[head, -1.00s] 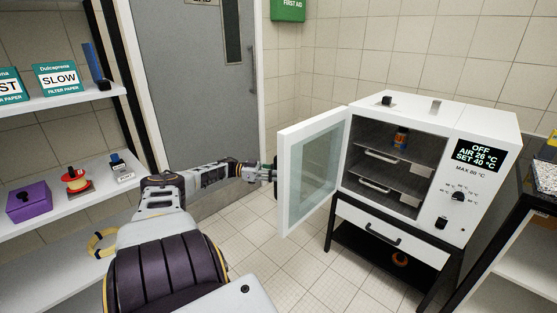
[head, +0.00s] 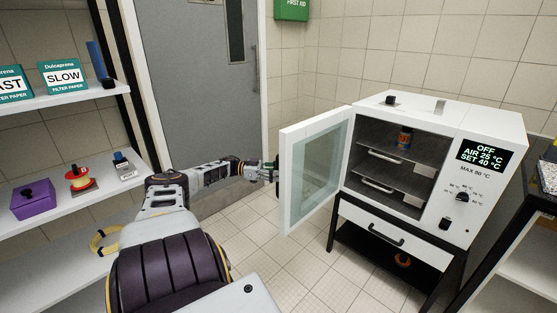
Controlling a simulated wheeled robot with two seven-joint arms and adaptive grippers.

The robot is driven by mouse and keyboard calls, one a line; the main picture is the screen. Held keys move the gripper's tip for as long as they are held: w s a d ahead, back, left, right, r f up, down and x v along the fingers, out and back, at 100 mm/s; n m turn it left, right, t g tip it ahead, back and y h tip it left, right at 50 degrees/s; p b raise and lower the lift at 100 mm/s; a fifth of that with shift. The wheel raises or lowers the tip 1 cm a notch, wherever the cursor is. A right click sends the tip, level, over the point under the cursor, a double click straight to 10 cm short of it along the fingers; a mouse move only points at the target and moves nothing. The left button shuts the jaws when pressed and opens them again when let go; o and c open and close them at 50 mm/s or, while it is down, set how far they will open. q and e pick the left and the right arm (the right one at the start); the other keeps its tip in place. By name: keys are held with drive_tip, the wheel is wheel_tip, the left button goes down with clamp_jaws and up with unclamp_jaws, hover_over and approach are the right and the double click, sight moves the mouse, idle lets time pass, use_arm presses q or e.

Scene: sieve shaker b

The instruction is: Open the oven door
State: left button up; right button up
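The white oven (head: 484,130) stands on a black-framed stand at the right. My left arm reaches in from the left. My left gripper (head: 273,172) is at the outer edge of the door, partly hidden behind it. I cannot tell whether its fingers are open, shut or touching the door. My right gripper is not in view.
A drawer (head: 385,235) sits under the oven. A dark bench (head: 520,215) stands at the far right. Tiled floor (head: 262,237) is clear between.

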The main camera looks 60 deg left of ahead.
use_arm(q)
drive_tip(key=shift+s+a, duration=0.1)
drive_tip(key=v, duration=0.7)
idle(0.7)
idle(0.5)
drive_tip(key=shift+s, duration=0.1)
